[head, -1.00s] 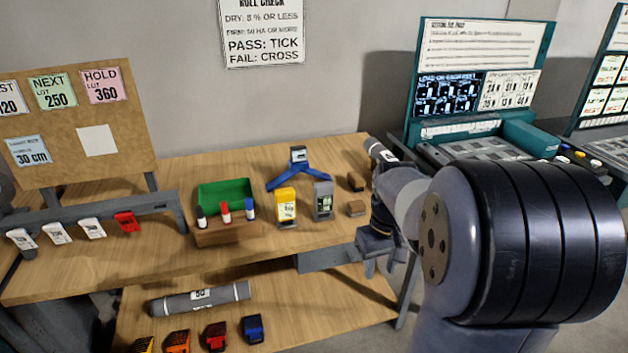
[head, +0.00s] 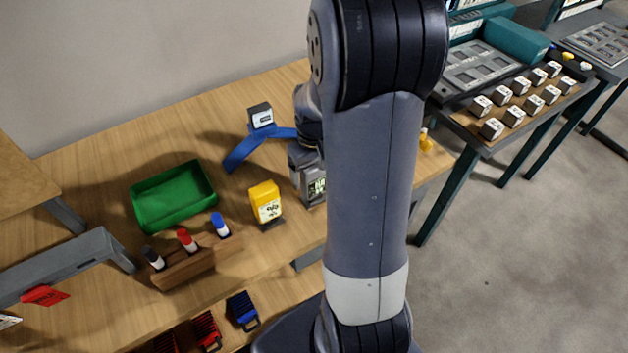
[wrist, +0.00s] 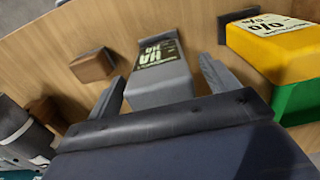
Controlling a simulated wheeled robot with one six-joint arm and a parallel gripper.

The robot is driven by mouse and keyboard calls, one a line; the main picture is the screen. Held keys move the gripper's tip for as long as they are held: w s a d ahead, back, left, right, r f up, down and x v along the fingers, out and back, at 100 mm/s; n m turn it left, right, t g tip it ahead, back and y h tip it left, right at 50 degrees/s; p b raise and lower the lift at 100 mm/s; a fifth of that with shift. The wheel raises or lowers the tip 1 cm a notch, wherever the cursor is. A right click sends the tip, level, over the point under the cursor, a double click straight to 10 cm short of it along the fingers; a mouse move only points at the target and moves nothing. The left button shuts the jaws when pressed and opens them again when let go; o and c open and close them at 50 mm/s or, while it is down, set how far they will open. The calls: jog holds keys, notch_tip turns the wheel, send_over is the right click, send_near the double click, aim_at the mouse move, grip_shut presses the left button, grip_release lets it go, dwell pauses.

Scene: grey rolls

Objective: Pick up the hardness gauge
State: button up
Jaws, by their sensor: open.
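The hardness gauge (wrist: 160,82) is a grey block with a dark and pale display marked "HA". In the wrist view it stands between the two fingers of my gripper (wrist: 162,86), which is open. No clear grip on its sides shows. In the head view the gauge (head: 315,190) stands on the wooden table, partly hidden by my arm. My gripper there is mostly hidden behind the arm.
A yellow meter (head: 266,202) marked with % stands left of the gauge; it also shows in the wrist view (wrist: 275,48). A brown block (wrist: 93,66) lies on the other side. A green tray (head: 172,197), marker rack (head: 195,265) and blue stand (head: 245,148) are nearby.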

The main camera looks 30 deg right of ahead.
jog(key=shift+w+f, duration=0.15)
jog(key=shift+f, duration=0.45)
jog(key=c, duration=1.2)
jog(key=shift+r, duration=0.1)
jog(key=shift+c, duration=0.2)
